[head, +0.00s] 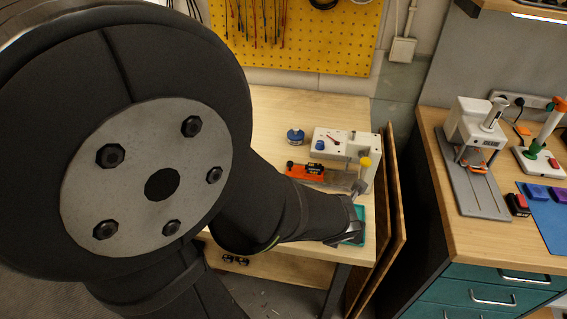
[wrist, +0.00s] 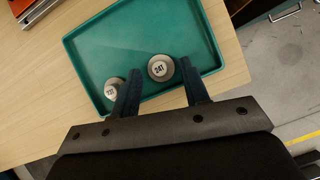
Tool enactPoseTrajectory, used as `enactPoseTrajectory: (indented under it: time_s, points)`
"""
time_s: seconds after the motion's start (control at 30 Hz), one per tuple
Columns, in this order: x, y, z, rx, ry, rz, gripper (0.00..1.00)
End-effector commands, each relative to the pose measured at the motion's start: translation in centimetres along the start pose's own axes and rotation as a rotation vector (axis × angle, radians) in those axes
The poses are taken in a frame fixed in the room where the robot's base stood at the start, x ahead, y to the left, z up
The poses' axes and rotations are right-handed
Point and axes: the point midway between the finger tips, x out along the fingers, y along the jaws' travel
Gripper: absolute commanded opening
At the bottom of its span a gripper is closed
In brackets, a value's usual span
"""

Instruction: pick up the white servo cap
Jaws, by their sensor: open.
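A teal tray (wrist: 110,45) lies on the light wood table in the wrist view. Two small round grey-white caps with dark lettering on white tops lie in it, along the edge nearest my gripper. One cap (wrist: 161,68) seems to read 24T and lies between the fingers, a little beyond their tips. The other cap (wrist: 113,88) lies just left of the left finger, which partly covers it. Which of them is the white servo cap is unclear. My gripper (wrist: 160,78) is open and empty. In the head view my arm hides most of the tray (head: 361,215).
The table's right edge is close to the tray. The tray's far half is bare.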

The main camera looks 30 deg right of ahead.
Motion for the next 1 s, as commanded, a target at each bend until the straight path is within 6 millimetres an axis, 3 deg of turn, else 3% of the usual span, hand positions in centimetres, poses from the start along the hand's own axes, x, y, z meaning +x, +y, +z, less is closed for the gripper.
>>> enactPoseTrajectory:
  time_s: [0.3,0.47,0.6,1.0]
  points:
    - [0.22,-0.01,0.00,-0.001,0.000,0.000,0.40]
    - [0.21,-0.01,0.00,-0.001,0.000,0.000,0.08]
    - [0.21,0.00,-0.03,-0.001,0.001,0.000,0.01]
    - [0.20,0.07,-0.13,-0.001,0.004,0.002,0.00]
